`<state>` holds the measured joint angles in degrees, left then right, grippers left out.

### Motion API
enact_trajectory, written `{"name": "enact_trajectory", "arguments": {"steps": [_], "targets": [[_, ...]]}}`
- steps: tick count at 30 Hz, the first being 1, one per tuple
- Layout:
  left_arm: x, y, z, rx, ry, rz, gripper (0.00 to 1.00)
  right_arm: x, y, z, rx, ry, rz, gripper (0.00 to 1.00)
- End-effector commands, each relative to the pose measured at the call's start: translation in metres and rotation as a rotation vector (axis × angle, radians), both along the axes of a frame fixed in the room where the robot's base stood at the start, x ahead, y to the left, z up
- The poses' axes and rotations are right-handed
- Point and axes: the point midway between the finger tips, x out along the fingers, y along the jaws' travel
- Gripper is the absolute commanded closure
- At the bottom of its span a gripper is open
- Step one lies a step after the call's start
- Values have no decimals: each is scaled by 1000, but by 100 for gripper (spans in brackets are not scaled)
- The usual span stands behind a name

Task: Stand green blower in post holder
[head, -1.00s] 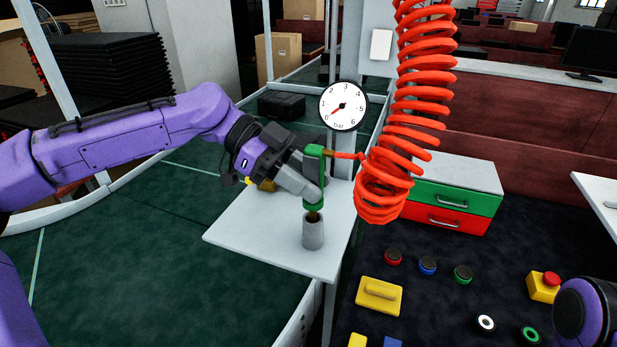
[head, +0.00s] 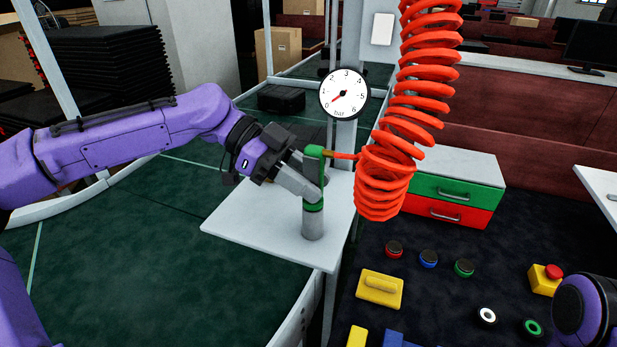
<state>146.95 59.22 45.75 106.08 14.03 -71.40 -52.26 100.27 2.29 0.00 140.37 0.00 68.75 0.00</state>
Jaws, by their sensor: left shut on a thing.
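The green blower (head: 314,165) is upright, with the red hose joined at its top right. My left gripper (head: 314,183) is shut on the blower from the left. The grey cylindrical post holder (head: 313,223) stands on the white shelf (head: 250,230) directly below it. The blower's green lower part meets the holder's rim, and its brown tip is hidden, apparently inside the holder. My gripper's fingers partly cover the blower's middle. My right gripper is out of view.
The red coiled hose (head: 385,180) hangs close to the right of the blower. A pressure gauge (head: 344,93) is on the post behind. A green and red drawer unit (head: 452,190), several buttons and a yellow block (head: 380,289) are on the dark table at right.

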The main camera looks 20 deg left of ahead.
Motion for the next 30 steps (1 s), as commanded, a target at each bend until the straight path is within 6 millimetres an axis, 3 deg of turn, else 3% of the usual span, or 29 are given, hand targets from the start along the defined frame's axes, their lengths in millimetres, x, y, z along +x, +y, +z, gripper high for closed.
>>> {"name": "enact_trajectory", "arguments": {"steps": [5, 6, 9, 20, 30], "targets": [[0, 0, -5, -1, 0, 0, 96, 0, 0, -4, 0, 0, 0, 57], [0, 0, -5, -1, 0, 1, 64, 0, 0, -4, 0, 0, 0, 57], [0, 0, -4, -1, 0, 0, 38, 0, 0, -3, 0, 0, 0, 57], [1, 8, -2, -1, -1, 2, 38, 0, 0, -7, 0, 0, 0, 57], [3, 75, 34, -1, -4, 3, 38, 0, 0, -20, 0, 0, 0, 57]]}}
